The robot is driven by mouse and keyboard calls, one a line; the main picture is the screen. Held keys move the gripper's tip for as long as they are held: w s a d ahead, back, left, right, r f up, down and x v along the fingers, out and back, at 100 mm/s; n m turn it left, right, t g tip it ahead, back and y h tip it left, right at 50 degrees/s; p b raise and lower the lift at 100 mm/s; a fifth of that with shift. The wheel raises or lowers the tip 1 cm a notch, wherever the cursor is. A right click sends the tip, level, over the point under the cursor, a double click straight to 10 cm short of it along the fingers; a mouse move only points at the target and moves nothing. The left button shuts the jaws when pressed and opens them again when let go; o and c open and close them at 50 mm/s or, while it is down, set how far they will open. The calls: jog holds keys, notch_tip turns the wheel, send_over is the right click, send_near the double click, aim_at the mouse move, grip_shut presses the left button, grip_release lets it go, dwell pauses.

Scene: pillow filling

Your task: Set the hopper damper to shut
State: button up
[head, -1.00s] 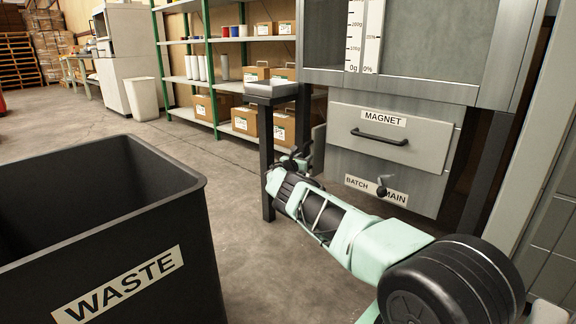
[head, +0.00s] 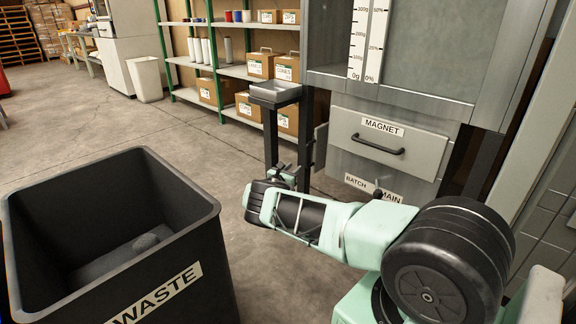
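The hopper (head: 430,55) is a grey metal cabinet with a window and a scale strip at the upper right. Below it is a drawer front labelled MAGNET (head: 385,140) with a dark bar handle. Under that is a panel marked BATCH and MAIN (head: 352,181), with a small dark knob (head: 378,194) between the words, partly behind my arm. I cannot make out a part marked as the damper. My gripper (head: 284,174) is at the far end of my arm, left of the panel and in front of a dark stand; its fingers are too small and dark to tell open from shut.
A black WASTE bin (head: 205,215) with a grey lump inside stands at the lower left. A dark stand with a metal tray (head: 275,92) stands left of the hopper. Shelves with boxes (head: 286,68) are behind. The concrete floor (head: 150,120) between is clear.

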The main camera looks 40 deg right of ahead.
jog(key=shift+p+v, duration=0.65)
jog(key=shift+v, duration=1.05)
